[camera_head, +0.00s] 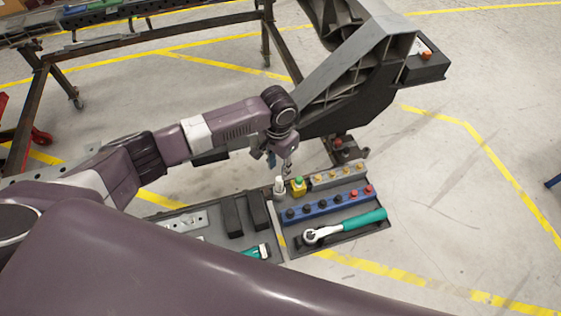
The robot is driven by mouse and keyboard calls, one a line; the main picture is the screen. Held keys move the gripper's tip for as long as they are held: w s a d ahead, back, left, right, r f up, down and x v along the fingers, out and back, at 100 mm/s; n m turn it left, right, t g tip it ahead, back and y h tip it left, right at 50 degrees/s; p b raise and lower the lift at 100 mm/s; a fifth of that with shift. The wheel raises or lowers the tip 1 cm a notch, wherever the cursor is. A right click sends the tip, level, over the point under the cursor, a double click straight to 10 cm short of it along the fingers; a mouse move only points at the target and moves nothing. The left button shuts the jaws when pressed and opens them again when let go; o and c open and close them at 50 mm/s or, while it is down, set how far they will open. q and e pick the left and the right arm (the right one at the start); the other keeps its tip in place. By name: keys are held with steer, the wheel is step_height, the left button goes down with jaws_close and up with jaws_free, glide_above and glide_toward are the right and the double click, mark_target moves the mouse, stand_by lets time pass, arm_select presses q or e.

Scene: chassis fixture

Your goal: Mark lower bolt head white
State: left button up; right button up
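The grey chassis part (345,80) slants across the upper middle. An orange bolt head (426,54) sits on its dark end block at the right. A small reddish bolt head (338,143) shows low down, on a dark bracket under the chassis. I cannot tell which is the lower one meant. A white marker-like bottle (279,184) stands upright in the tool tray, beside a yellow bottle with a green cap (298,186). My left gripper (279,164) points down just above the white bottle, its fingers apart and seemingly empty. My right gripper does not show.
The tool tray (375,232) holds a teal-handled ratchet (345,226), a blue socket rail (325,206) and a grey rail with yellow-topped pieces (338,176). Dark blocks lie in its left part. A rusty metal frame (150,35) stands at the back left.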

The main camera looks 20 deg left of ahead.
mark_target(279, 179)
arm_select(q)
steer(key=f+b, duration=0.6)
steer(key=b, duration=0.1)
steer(key=shift+w+f, duration=0.25)
steer(key=shift+f, duration=1.55)
jaws_close()
step_height(279, 179, up, 8)
steer(key=p, duration=0.8)
steer(key=shift+f, duration=0.15)
